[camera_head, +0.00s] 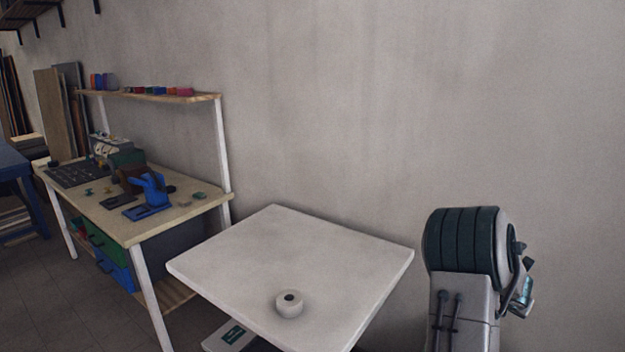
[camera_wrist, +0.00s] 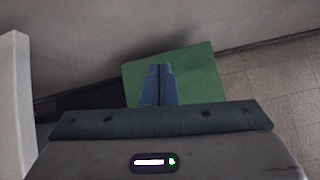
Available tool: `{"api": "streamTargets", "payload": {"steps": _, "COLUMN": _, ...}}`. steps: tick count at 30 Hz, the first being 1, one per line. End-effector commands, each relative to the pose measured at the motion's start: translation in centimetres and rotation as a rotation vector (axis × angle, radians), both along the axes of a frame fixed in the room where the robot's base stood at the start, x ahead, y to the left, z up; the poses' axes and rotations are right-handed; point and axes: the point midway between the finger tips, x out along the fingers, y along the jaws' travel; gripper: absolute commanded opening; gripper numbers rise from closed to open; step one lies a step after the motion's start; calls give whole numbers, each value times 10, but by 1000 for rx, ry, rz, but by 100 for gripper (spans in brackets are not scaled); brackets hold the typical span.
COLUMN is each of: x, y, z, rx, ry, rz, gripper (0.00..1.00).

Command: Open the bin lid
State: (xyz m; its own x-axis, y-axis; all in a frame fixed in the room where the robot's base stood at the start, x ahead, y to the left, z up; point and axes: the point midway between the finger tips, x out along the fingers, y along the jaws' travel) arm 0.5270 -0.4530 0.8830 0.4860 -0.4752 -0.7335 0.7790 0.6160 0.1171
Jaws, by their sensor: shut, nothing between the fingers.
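A flat green panel (camera_wrist: 200,75), which looks like the bin's lid, lies below my gripper in the wrist view. It shows no visible gap or raised edge. My gripper (camera_wrist: 161,68) is shut and empty, with its two blue-grey fingers together over the panel. I cannot tell whether the fingertips touch it. My gripper's body hides the near part of the panel. The head view does not clearly show the bin or my gripper; part of my arm stands at the right.
In the head view, a white table (camera_head: 230,265) carries a small pale ring-shaped object (camera_head: 289,303). A cluttered workbench (camera_head: 190,208) stands at the left. In the wrist view, tiled floor (camera_wrist: 270,95) lies right of the panel.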

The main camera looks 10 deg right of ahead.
Motion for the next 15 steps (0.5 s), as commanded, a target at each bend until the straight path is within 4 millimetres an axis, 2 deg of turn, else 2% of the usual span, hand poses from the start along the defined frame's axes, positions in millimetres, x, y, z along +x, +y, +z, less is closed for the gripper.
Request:
{"api": "streamTargets", "payload": {"steps": 1, "x": 4, "y": 16, "z": 18, "rx": 32, "ry": -61, "rz": -63, "gripper": 0}}
{"api": "streamTargets", "payload": {"steps": 6, "x": -1, "y": 68, "z": 66, "rx": 218, "ry": -281, "rz": -387, "gripper": 0}}
{"api": "streamTargets", "payload": {"steps": 11, "x": -21, "y": 114, "z": 94, "rx": 435, "ry": -442, "rz": -696, "gripper": 0}}
{"api": "streamTargets", "payload": {"steps": 15, "x": -45, "y": 170, "z": 113, "rx": 630, "ry": -529, "rz": -948, "gripper": 0}}
